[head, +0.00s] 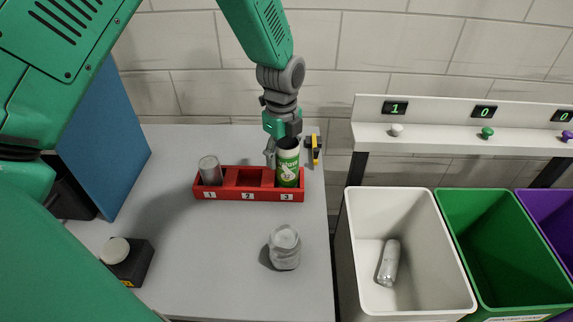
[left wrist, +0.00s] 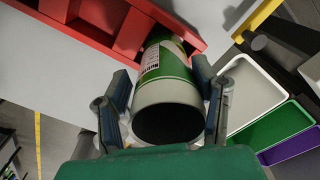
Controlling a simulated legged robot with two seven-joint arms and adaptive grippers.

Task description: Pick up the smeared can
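A green and white printed can (head: 287,168) stands upright in slot 3 of the red rack (head: 248,196). The can also shows in the left wrist view (left wrist: 166,75), its dark round end facing the camera. I cannot tell whether its print is smeared. My left gripper (head: 287,152) is above and around this can, and its fingers (left wrist: 166,95) stand on either side of it. A narrow gap shows at the left finger; contact at the right is unclear. A plain silver can (head: 209,171) stands in slot 1. Slot 2 is empty. My right gripper is out of view.
A plain grey can (head: 285,248) stands on the grey table (head: 220,270). A dark box with a pale button (head: 116,250) is at the left, below a blue panel (head: 103,150). A white bin (head: 420,240) with a silver can lying inside, a green bin (head: 505,250) and a purple bin (head: 550,215) stand right.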

